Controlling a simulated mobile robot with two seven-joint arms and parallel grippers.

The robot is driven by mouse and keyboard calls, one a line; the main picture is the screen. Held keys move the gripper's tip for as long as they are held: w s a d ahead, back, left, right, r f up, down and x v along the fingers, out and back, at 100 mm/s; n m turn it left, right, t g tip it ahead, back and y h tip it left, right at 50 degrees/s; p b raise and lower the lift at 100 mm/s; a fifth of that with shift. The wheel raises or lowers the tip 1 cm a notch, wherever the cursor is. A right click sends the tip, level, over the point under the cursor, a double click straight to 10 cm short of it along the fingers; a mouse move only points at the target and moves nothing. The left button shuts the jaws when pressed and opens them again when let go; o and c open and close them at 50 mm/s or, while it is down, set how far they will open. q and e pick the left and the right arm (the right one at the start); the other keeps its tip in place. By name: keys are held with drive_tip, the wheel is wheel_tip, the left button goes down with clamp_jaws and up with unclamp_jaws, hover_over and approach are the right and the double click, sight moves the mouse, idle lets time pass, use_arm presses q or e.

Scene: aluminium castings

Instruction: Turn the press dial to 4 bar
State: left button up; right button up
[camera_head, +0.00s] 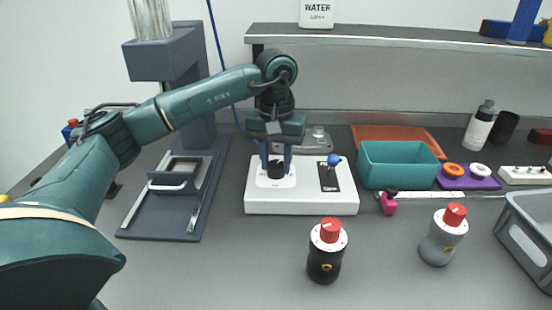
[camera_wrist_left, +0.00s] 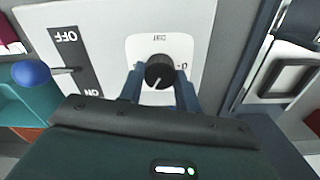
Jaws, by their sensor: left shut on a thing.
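The press dial is a black round knob (camera_head: 276,171) on a white round-cornered plate, on top of a low white control box (camera_head: 300,204). My left gripper (camera_head: 277,162) comes down from above with its blue fingers on either side of the knob and is shut on it. In the left wrist view the knob (camera_wrist_left: 160,71) sits between the two fingers, its white pointer line facing the gripper side. Small markings on the plate (camera_wrist_left: 178,48) are partly hidden and too small to read surely. My right gripper is in no view.
A blue-ball lever (camera_head: 333,160) with ON and OFF marks stands on the same box, right of the dial. A dark grey press stand (camera_head: 205,165) is to the left. A black red-capped bottle (camera_head: 325,262) stands in front; a teal bin (camera_head: 400,165) is to the right.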

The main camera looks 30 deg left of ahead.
sight(276, 165)
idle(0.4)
use_arm(q)
drive_tip(key=o, duration=1)
drive_tip(key=shift+c, duration=0.2)
drive_tip(key=shift+r, duration=0.1)
wheel_tip(276, 165, up, 13)
drive_tip(key=p, duration=0.2)
